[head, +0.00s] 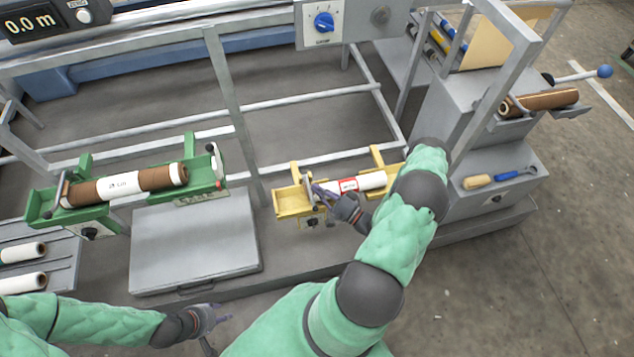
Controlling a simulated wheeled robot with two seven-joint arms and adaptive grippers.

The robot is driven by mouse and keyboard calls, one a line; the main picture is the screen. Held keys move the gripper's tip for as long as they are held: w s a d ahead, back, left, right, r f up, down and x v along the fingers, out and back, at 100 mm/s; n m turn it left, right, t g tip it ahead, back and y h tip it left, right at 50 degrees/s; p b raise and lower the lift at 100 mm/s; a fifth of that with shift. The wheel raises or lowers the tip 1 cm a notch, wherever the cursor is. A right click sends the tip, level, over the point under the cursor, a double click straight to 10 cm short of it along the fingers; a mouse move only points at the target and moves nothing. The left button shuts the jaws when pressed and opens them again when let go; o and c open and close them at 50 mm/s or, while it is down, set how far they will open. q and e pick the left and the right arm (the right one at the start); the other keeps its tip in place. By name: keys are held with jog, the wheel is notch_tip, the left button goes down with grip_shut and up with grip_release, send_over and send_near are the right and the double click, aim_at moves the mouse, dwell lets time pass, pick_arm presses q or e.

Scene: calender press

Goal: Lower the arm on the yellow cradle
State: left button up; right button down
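The yellow cradle (291,199) stands right of centre and bears a white roll (373,180) with a red-and-white label. A small grey arm (308,190) stands at the cradle's left end, close to my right gripper's fingers. My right gripper (320,205) reaches in from the right at the cradle's front left. Its fingers look spread, and I cannot tell if they touch the arm. My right forearm hides the cradle's right end. My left gripper (219,331) is open and empty, low in the picture, apart from the cradles.
A green cradle (45,205) with a brown roll (150,178) is at left, above a grey box (195,248). Frame posts rise behind the cradles. A grey cabinet (510,165) with tools stands at right. White rolls (22,253) lie at far left.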

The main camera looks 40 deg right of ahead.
aim_at(320, 208)
jog(key=shift+s+a+f+b, duration=0.15)
jog(key=shift+s+f+b, duration=0.15)
jog(key=shift+f+b, duration=0.25)
jog(key=shift+s+a+f+b, duration=0.1)
jog(key=shift+s+f+b, duration=0.15)
jog(key=shift+f+b, duration=0.3)
jog(key=shift+s+a+f+n+t+b, duration=0.15)
jog(key=shift+f+n+t+b, duration=0.25)
jog(key=shift+f+b, duration=0.1)
pick_arm(q)
notch_tip(320, 208, down, 4)
jog(key=shift+r, duration=0.1)
pick_arm(e)
jog(key=shift+s+a+f, duration=0.1)
jog(key=shift+f, duration=0.05)
jog(key=shift+y, duration=0.3)
